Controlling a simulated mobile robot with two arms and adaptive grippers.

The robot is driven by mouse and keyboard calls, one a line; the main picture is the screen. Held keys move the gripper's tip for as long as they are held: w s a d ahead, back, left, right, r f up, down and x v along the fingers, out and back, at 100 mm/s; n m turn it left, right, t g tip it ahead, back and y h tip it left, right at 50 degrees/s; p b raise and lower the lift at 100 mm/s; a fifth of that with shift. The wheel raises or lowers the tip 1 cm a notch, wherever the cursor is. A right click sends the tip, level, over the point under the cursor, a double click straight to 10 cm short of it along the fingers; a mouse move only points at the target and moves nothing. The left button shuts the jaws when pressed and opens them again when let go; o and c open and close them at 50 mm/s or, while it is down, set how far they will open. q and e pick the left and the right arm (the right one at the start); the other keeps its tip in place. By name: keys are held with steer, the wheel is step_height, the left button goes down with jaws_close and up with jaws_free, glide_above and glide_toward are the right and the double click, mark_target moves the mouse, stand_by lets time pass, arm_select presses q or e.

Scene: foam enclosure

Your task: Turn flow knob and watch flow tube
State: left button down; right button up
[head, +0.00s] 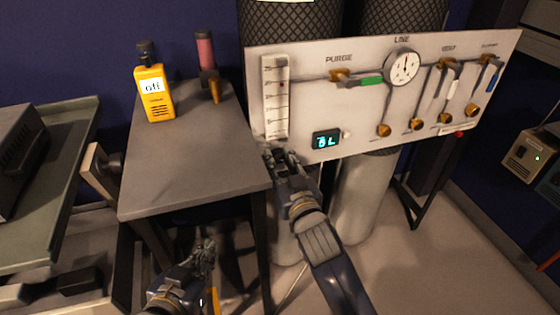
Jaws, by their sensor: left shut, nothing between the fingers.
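The flow tube (276,98) is a white upright scale on the left end of the white panel (300,75). Any float inside it is too small to make out. My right gripper (280,158) is at the tube's lower end, at the panel's bottom left corner. No flow knob shows clearly there; my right fingers cover that spot. I cannot tell whether they touch or grip anything. My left gripper (205,252) is shut and empty, low in front of the grey table, away from the panel.
A small display (326,139) glows beside the tube, its digits hard to read. The round gauge (402,66) and several brass fittings are further right.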

steer(key=shift+r+n+p, duration=0.1)
steer(key=shift+n+p, duration=0.3)
steer(key=shift+p, duration=0.55)
steer(key=shift+n+p, duration=0.4)
steer(key=shift+p, duration=0.2)
arm_select(q)
steer(key=s+a+f+g+y, duration=0.1)
steer(key=s+a+f+g, duration=0.1)
steer(key=s+f+g, duration=0.2)
steer(key=s+a+f+g+y, duration=0.1)
steer(key=s+f+g, duration=0.3)
steer(key=s, duration=0.4)
steer(key=shift+s+a+f, duration=0.35)
steer(key=shift+s+a, duration=0.05)
steer(key=shift+a, duration=0.4)
arm_select(e)
steer(key=o, duration=1.1)
steer(key=v, duration=1.2)
